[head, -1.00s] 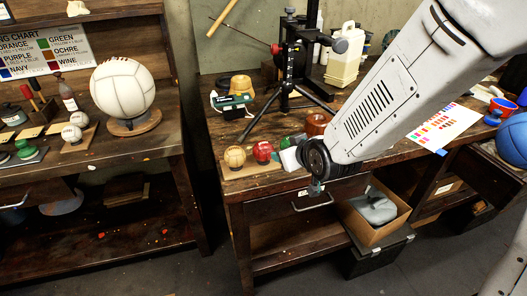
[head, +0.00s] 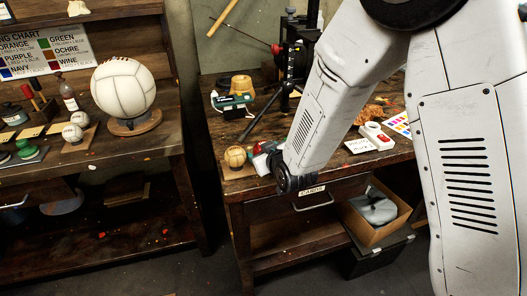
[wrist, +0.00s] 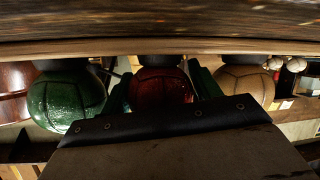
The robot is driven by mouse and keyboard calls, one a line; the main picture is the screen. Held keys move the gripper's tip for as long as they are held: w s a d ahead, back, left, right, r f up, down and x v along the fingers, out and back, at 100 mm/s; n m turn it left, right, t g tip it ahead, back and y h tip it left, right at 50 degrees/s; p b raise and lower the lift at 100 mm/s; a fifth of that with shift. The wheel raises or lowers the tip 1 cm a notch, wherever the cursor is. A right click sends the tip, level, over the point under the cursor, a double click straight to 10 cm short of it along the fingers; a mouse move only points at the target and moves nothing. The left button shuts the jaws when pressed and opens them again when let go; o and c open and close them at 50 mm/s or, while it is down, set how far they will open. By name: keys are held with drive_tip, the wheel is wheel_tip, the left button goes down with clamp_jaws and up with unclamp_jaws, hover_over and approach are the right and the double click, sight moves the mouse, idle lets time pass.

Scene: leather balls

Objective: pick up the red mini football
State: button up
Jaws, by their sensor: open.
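The red mini football (wrist: 160,88) shows in the middle of the wrist view, between a green ball (wrist: 62,100) and a tan ball (wrist: 246,86). My gripper (wrist: 161,89) is open, with one green finger on each side of the red ball. I cannot tell whether the fingers touch it. A dark riveted piece covers the ball's lower part there. The green ball is hidden there.
The balls stand near the workbench's front edge. A black stand (head: 291,70) and a green tool (head: 232,101) are behind them. A white box with a red switch (head: 381,138) is to the right. A large white ball (head: 122,91) sits on the left bench.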

drive_tip(key=shift+w, duration=0.1)
drive_tip(key=c, duration=0.6)
drive_tip(key=shift+c, duration=0.2)
drive_tip(key=shift+r, duration=0.1)
